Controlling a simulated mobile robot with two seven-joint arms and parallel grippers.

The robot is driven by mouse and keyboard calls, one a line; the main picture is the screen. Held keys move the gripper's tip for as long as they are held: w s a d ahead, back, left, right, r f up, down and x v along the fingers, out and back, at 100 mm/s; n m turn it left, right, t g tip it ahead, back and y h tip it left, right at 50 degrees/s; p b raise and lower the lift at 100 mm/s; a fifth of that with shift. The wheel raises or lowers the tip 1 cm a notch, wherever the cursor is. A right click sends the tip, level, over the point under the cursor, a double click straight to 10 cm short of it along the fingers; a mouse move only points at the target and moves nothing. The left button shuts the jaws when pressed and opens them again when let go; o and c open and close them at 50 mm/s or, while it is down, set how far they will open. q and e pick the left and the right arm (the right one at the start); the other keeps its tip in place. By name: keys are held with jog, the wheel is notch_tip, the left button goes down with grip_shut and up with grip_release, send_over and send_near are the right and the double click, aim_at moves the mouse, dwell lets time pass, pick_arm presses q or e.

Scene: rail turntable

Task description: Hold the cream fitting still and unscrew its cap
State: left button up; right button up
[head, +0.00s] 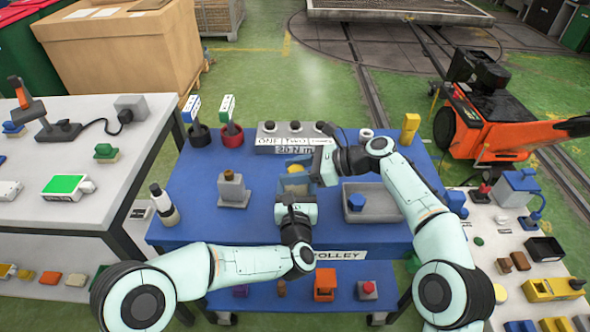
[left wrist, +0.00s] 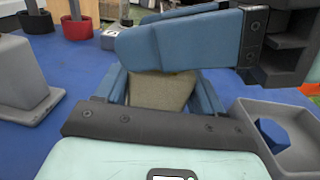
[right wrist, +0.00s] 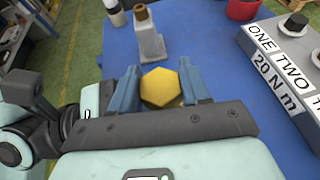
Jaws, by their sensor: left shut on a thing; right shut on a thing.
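The cream fitting (left wrist: 163,90) stands between the fingers of my left gripper (head: 296,193) in the left wrist view. My left gripper is shut on it from the near side. The yellow hexagonal cap (right wrist: 160,87) sits between the blue fingers of my right gripper (right wrist: 160,92), which is shut on it. In the head view the cap (head: 297,168) is partly hidden by my right gripper (head: 305,170), coming in from the right. In the left wrist view the right gripper's blue finger (left wrist: 180,42) crosses above the fitting and hides the cap.
A grey block with a brown top (head: 233,192) stands left on the blue trolley. A grey tray (head: 388,212) with a blue piece (head: 356,202) lies right. A labelled panel (head: 292,150), a black cup (head: 199,136) and a red cup (head: 231,137) stand behind. A bottle (head: 168,212) stands far left.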

jog(key=shift+n+g, duration=0.3)
jog(key=shift+g, duration=0.1)
jog(key=shift+w+n+g, duration=0.1)
jog(key=shift+n+g, duration=0.2)
jog(key=shift+g, duration=0.3)
jog(key=shift+n, duration=0.3)
jog(key=o, duration=1.1)
jog(key=shift+o, duration=0.3)
jog(key=shift+r, duration=0.1)
jog(key=shift+m+t, duration=0.4)
